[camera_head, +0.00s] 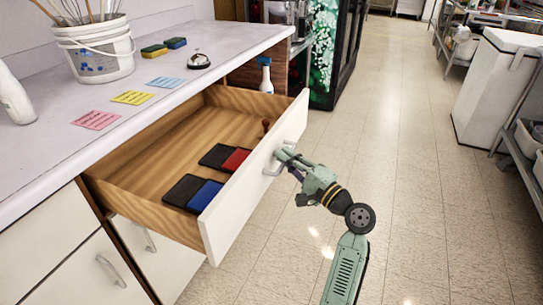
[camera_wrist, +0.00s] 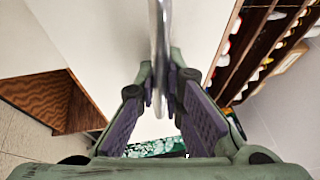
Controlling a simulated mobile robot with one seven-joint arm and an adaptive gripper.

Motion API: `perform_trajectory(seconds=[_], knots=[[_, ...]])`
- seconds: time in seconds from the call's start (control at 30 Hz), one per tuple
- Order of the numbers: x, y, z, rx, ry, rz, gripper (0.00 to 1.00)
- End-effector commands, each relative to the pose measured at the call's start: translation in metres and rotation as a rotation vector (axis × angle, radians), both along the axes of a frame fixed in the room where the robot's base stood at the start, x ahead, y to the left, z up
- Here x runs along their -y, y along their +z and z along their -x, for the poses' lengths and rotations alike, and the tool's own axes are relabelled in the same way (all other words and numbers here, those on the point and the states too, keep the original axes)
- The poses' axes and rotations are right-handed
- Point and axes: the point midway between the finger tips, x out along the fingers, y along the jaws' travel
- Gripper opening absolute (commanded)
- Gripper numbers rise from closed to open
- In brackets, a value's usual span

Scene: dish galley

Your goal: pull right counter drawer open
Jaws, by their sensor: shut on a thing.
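The counter drawer (camera_head: 250,180) stands well out from the counter, with its wooden inside in view. Its pale front carries a metal handle (camera_head: 272,168). My gripper (camera_head: 285,157) is at that handle, on the outer side of the drawer front. In the wrist view the handle (camera_wrist: 158,45) runs as a metal bar between the two purple-padded fingers of my gripper (camera_wrist: 160,95), which are shut on it. Inside the drawer lie a black and red ink pad (camera_head: 225,158), a black and blue ink pad (camera_head: 192,193) and a small brown stamp (camera_head: 266,124).
The white counter top (camera_head: 60,150) holds a bucket of utensils (camera_head: 97,50), sticky notes (camera_head: 133,97), sponges (camera_head: 163,46) and a bell (camera_head: 199,61). A spray bottle (camera_head: 266,75) stands behind the drawer. Tiled floor (camera_head: 420,190) is clear at right, before a white cabinet (camera_head: 490,90).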

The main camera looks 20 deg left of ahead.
Motion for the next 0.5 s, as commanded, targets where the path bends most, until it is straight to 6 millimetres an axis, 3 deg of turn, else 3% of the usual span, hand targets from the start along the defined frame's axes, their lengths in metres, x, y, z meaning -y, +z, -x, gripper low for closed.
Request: perform_trajectory(seconds=[0.5], knots=[[0.0093, -0.0010, 0.0009, -0.003, 0.003, 0.000, 0.00]])
